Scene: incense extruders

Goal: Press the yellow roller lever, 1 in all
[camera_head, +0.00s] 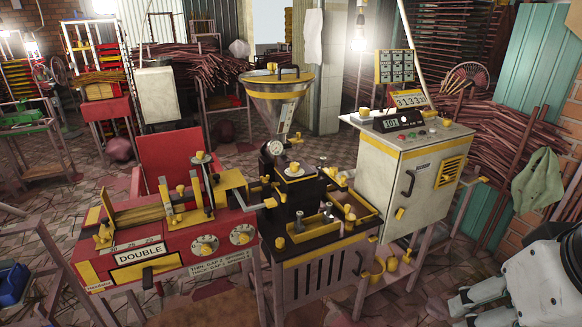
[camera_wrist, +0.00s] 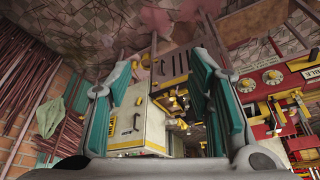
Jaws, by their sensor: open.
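A red machine marked DOUBLE (camera_head: 150,250) stands at the left in the head view, with yellow rollers, bars and knobs on top. A dark extruder (camera_head: 300,195) with yellow fittings and a metal hopper (camera_head: 276,100) stands beside it. Several yellow parts look alike, and I cannot tell which is the roller lever. My gripper (camera_head: 468,308) is at the lower right of the head view, apart from the machines. In the wrist view, my gripper (camera_wrist: 165,68) has its teal-padded fingers spread wide with nothing between them. The red machine (camera_wrist: 270,78) shows at the right there.
A pale control cabinet (camera_head: 418,180) with a display and yellow vent stands between the extruder and my gripper. It shows between the fingers in the wrist view (camera_wrist: 124,122). Stick bundles (camera_head: 490,150) and a green cloth (camera_head: 538,182) are behind at the right. Tiled floor (camera_head: 415,305) shows in front.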

